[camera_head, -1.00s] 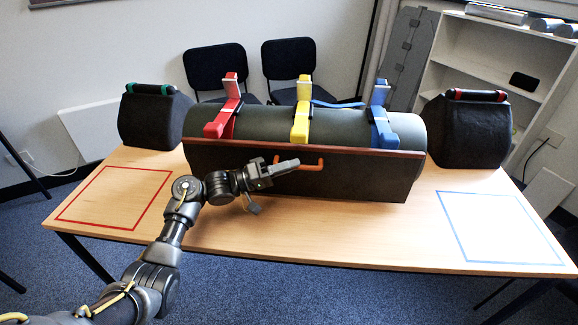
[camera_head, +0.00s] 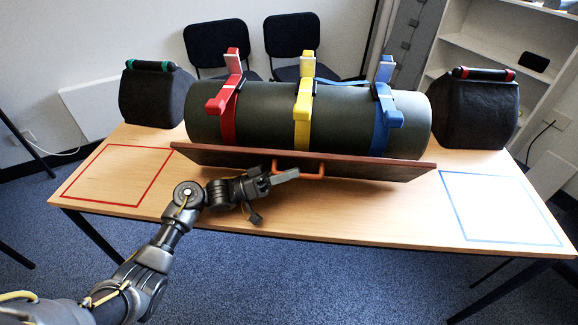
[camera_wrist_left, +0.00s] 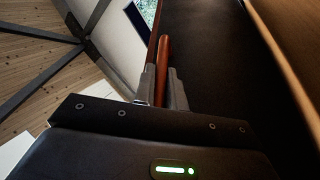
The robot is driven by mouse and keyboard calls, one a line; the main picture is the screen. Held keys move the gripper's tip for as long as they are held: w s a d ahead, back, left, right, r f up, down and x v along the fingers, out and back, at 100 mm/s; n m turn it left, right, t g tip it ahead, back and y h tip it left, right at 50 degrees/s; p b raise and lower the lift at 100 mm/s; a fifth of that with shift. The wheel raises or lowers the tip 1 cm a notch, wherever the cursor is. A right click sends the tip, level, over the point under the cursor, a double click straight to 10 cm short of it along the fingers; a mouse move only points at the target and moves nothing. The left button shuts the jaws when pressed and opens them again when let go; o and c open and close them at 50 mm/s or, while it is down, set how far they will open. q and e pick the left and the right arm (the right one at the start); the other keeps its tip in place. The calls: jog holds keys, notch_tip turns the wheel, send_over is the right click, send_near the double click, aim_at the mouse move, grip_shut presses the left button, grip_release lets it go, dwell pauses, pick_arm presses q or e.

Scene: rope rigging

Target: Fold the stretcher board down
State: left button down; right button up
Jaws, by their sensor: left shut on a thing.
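The stretcher board (camera_head: 340,164) is a dark brown panel in front of the green cylinder (camera_head: 262,125), tilted forward and partly lowered over the table. Its orange handle (camera_head: 313,171) sticks out at the middle of the front edge. My left gripper (camera_head: 283,176) is at the handle's left part. In the left wrist view my left gripper (camera_wrist_left: 163,88) is shut on the handle (camera_wrist_left: 164,60), with the dark board face (camera_wrist_left: 210,70) beside it. Red (camera_head: 229,118), yellow (camera_head: 302,115) and blue (camera_head: 381,125) straps wrap the cylinder. My right gripper is not in view.
A black bag with a green handle (camera_head: 155,98) stands at the left, and one with a red handle (camera_head: 476,112) at the right. A red outlined square (camera_head: 118,174) and a blue outlined square (camera_head: 500,207) on the table (camera_head: 330,226) are empty.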

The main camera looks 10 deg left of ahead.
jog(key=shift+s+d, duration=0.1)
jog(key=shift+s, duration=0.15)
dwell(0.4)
